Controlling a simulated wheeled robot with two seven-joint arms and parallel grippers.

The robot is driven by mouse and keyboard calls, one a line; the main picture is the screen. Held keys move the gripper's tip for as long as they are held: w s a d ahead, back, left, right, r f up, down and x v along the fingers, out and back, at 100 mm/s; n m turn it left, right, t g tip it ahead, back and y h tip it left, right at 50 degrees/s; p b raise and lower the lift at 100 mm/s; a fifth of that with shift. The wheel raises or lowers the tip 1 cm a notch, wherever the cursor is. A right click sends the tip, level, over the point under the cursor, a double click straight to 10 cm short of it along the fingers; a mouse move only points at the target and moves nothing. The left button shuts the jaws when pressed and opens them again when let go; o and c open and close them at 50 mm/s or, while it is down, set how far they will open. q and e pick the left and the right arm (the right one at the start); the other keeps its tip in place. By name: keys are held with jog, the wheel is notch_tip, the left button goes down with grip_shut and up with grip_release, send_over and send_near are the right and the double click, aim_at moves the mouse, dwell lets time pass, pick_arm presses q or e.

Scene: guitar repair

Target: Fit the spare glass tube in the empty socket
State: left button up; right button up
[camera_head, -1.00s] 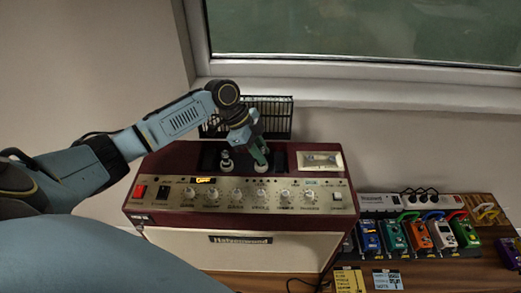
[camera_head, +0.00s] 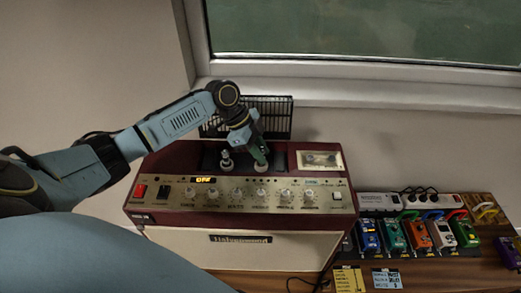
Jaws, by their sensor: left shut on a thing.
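The amplifier (camera_head: 165,163) is a dark red box with a cream front, a silver knob panel and an open dark bay on top. A glass tube (camera_head: 226,160) stands upright in a pale socket at the left of the bay. My left gripper (camera_head: 260,162) points down into the bay over a second pale socket (camera_head: 261,167). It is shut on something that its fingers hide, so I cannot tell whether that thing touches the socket. My right gripper is not in view.
A black wire grille (camera_head: 270,112) stands behind the bay. A meter plate (camera_head: 320,160) lies right of it. Several coloured pedals (camera_head: 418,234) and a white power strip (camera_head: 432,202) sit on the wooden bench at right. Paper notes (camera_head: 348,279) lie in front.

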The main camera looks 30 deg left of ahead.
pick_arm(q)
jog(key=shift+f, duration=0.6)
jog(key=o, duration=1.3)
jog(key=shift+c, duration=0.2)
notch_tip(320, 180, up, 8)
jog(key=p, duration=0.7)
jog(key=shift+r, duration=0.1)
